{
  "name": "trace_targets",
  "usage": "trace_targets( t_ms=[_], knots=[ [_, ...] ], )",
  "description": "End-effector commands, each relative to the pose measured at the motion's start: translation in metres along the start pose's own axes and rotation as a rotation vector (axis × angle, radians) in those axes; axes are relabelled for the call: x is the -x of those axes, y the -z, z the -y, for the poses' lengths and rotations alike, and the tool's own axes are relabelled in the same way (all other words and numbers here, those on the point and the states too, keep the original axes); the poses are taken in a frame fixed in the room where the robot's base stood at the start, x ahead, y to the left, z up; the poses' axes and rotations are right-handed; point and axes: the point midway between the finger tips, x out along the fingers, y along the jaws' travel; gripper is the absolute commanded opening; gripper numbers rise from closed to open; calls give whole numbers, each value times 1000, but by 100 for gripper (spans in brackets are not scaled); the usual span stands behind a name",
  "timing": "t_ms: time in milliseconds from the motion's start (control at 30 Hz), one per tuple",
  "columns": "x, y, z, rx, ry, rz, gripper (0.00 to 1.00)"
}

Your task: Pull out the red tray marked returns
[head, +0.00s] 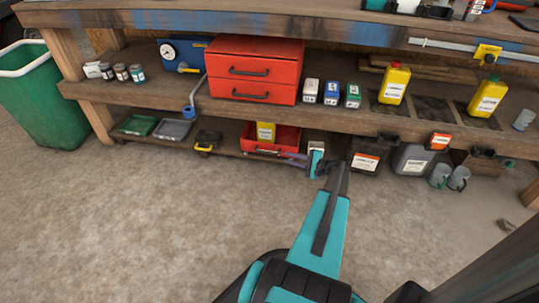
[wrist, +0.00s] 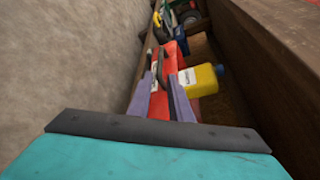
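The red tray (head: 287,137) sits on the lower shelf below the red drawer box, with a dark handle and a small white label on its front. The label is too small to read. A yellow bottle (head: 265,131) stands in it. In the wrist view the tray (wrist: 164,103) and the bottle (wrist: 200,79) lie just ahead. My gripper (head: 288,155) reaches in from the right at the tray's front right end. Its two purple fingers (wrist: 160,79) are apart, one on each side of the tray's front. I cannot tell whether they touch it.
The shelf board (head: 330,118) runs close above. The floor in front is clear.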

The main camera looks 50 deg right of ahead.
Motion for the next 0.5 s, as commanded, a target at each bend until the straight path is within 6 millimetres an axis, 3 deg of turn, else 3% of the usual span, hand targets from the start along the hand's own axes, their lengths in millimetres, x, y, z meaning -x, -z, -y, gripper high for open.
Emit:
trace_targets(
  t_ms=[500],
  knots=[
    [-73, 1, -2, 2, -1, 2, 18]
  ],
)
